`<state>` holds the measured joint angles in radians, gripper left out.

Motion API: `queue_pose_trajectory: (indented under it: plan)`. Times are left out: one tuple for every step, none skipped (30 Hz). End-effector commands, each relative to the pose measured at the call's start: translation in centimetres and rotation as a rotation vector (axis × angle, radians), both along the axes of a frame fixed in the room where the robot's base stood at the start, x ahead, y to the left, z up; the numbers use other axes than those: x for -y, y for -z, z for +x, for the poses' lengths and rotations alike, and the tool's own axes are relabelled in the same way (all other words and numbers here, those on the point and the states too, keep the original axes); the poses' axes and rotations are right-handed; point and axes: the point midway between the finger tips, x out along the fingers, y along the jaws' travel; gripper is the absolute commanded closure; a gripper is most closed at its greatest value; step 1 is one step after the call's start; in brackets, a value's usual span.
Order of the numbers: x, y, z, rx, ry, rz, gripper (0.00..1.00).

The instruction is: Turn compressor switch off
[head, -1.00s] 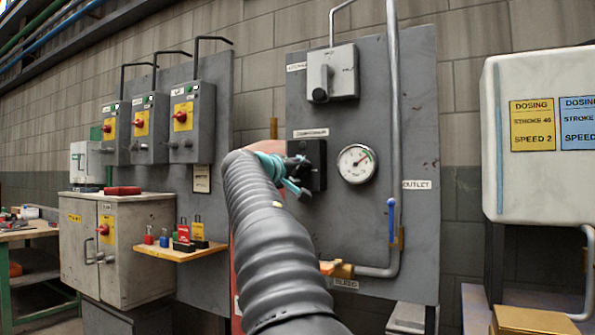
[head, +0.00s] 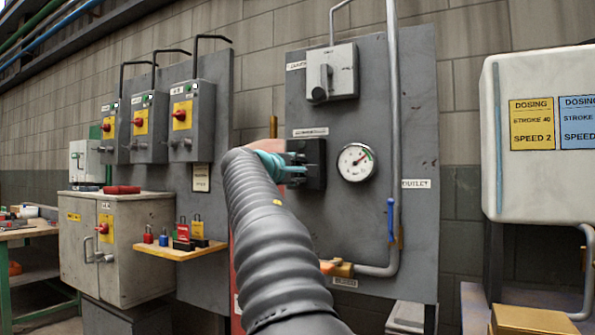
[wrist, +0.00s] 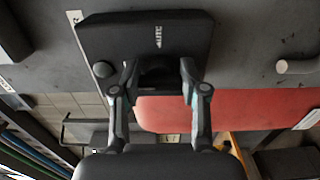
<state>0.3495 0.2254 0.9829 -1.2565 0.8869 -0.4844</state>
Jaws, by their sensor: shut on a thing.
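The compressor switch, a black box (head: 316,155), is on the grey panel left of the round gauge, under a blurred white label. In the wrist view its dark face (wrist: 125,40) fills the top, with small white lettering that seems to read AUTO. My gripper (head: 296,170) is at the front of the box, its fingers roughly level. In the wrist view my gripper (wrist: 158,78) has one finger on each side of the dark switch knob (wrist: 157,68) and is shut on it. The knob's pointer is hidden, so its exact position cannot be told.
A grey box with a rotary handle (head: 332,72) is above the switch. The pressure gauge (head: 356,162) is close on its right. A vertical pipe (head: 394,110) with a blue-handled valve (head: 391,221) runs down the panel's right side. A padlock shelf (head: 180,250) is at left.

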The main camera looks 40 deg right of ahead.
Motion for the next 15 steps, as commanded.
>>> queue_pose_trajectory:
  plan:
    - [0.01,0.02,0.01,-0.004,0.0,-0.002,0.91]
    - [0.01,0.02,0.01,-0.006,0.0,-0.002,0.91]
    - [0.01,0.02,0.01,-0.006,0.0,-0.003,0.91]
    - [0.01,0.02,0.01,-0.007,0.0,-0.003,0.91]
    - [0.01,0.02,0.01,-0.007,0.0,-0.003,0.91]
    - [0.01,0.02,0.01,-0.007,0.0,-0.003,0.91]
    - [0.01,0.02,0.01,-0.007,0.0,-0.003,0.91]
    - [0.01,0.02,0.01,-0.007,0.0,-0.003,0.91]
    - [0.01,0.03,0.01,-0.007,0.0,-0.003,0.91]
    - [0.01,0.02,0.01,-0.007,0.0,-0.003,0.91]
    - [0.01,0.03,0.02,-0.007,0.0,-0.003,0.91]
    - [0.01,0.03,0.02,-0.007,0.0,-0.003,0.91]
    - [0.01,0.03,0.02,-0.007,0.0,-0.003,0.52]
    - [0.01,0.03,0.02,-0.006,0.0,-0.003,0.44]
    - [0.01,0.03,0.01,-0.006,0.0,-0.003,0.34]
